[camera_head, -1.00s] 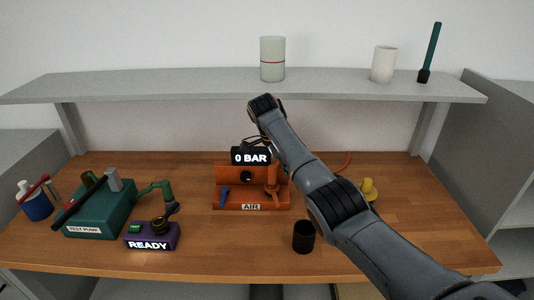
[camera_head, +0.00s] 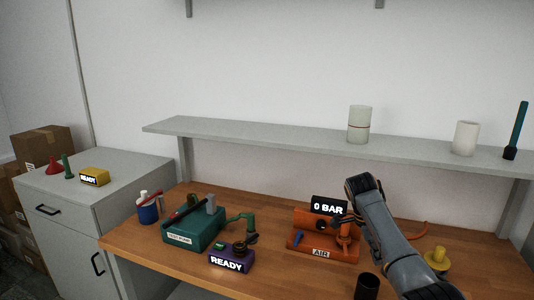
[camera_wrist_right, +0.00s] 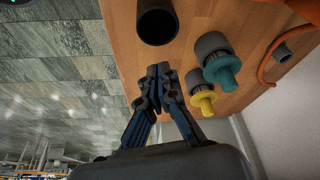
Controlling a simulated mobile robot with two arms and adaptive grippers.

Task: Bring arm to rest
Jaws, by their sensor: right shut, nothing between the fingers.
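My left gripper is in neither view.
The wooden bench (camera_head: 190,264) holds a green TEST PUMP (camera_head: 180,236), a purple READY box (camera_head: 231,261), and a yellow fitting (camera_head: 437,259). A grey shelf (camera_head: 290,141) runs behind. A grey cabinet (camera_head: 95,196) with a yellow READY box (camera_head: 94,177) stands left.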

